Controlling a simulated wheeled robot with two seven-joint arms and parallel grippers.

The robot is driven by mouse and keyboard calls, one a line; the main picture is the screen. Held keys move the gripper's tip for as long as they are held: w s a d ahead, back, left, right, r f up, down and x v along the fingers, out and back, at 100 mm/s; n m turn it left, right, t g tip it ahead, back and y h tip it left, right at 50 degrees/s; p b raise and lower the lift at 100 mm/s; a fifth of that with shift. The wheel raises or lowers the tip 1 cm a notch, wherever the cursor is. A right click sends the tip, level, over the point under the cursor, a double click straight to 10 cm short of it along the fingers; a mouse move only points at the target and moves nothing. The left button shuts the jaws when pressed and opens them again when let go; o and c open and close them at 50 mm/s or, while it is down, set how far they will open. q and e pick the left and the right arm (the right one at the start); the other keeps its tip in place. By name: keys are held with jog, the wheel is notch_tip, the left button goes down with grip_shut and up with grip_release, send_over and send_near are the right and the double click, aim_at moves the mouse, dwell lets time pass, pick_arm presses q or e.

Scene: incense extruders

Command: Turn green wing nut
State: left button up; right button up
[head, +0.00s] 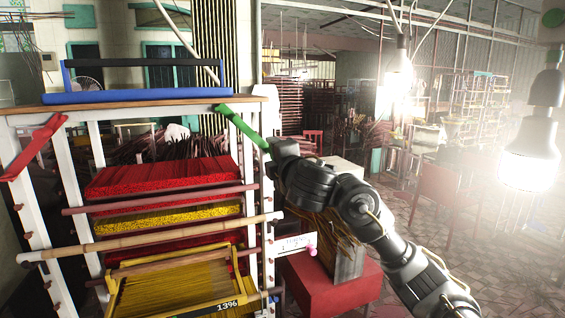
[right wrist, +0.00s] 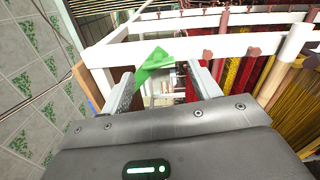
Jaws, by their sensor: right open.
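The green wing nut (head: 241,126) is a long flat green piece on the upper right post of the white rack. It slants down to the right, and its lower end meets my right gripper (head: 270,146). In the right wrist view, the green wing nut (right wrist: 155,64) shows between and just beyond the two fingers of my right gripper (right wrist: 160,84). The fingers are apart, and I cannot tell whether either touches the nut. The head view hides the fingertips behind the gripper body. My left gripper is not in view.
The white rack (head: 258,185) holds red and yellow incense trays. A red wing nut (head: 35,146) sits on its left post. A blue-and-black frame (head: 130,94) lies on top. A red block (head: 330,285) stands below my right arm. Lit bulbs (head: 528,160) hang at right.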

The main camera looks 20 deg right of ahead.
jog(key=s+p, duration=0.5)
jog(key=s, duration=0.3)
jog(key=shift+d+p, duration=0.25)
jog(key=shift+p, duration=0.05)
jog(key=shift+s, duration=0.1)
